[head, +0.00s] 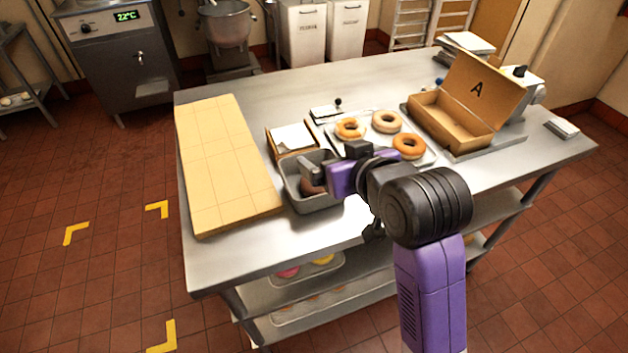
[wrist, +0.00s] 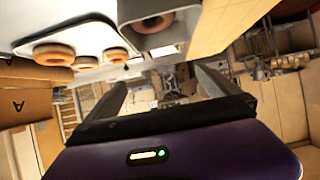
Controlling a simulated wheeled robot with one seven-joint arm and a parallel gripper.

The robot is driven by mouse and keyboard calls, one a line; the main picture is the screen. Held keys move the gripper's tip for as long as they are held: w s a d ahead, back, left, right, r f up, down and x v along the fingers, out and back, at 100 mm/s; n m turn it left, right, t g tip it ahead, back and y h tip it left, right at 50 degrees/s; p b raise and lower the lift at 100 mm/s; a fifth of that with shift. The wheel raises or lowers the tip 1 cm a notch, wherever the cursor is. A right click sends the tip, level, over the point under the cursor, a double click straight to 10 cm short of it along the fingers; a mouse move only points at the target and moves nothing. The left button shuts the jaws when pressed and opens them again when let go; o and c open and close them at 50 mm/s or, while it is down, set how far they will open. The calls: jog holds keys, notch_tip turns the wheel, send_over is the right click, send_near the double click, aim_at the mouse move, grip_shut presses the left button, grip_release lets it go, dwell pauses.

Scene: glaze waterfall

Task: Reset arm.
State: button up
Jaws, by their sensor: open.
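My purple arm reaches over the steel table from the lower right of the head view. My gripper (head: 312,177) is over the grey metal pan (head: 318,204), pointing left. In the wrist view my gripper (wrist: 162,85) has its two dark fingers spread wide, with nothing between them. A brown ring-shaped piece (wrist: 152,22) shows inside the pan in the wrist view. In the head view the gripper and arm hide part of the pan and its contents. I cannot tell the exact height of the gripper above the pan.
Three doughnuts (head: 387,121) lie on a white tray (head: 333,138) behind my gripper. An open cardboard box (head: 450,125) marked A stands to the right. A wooden board (head: 222,160) covers the table's left side. A small box (head: 291,138) sits behind the pan.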

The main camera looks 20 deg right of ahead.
jog(key=v, duration=0.3)
jog(key=shift+s, duration=0.2)
jog(key=shift+r, duration=0.1)
notch_tip(320, 180, up, 6)
jog(key=w+t, duration=0.2)
jog(key=t, duration=0.2)
jog(key=s+f, duration=0.6)
jog(key=s, duration=0.6)
jog(key=s+f+g, duration=0.1)
jog(key=s+f, duration=0.5)
jog(key=s, duration=0.6)
jog(key=s+f, duration=0.6)
jog(key=s, duration=0.6)
jog(key=shift+s, duration=0.2)
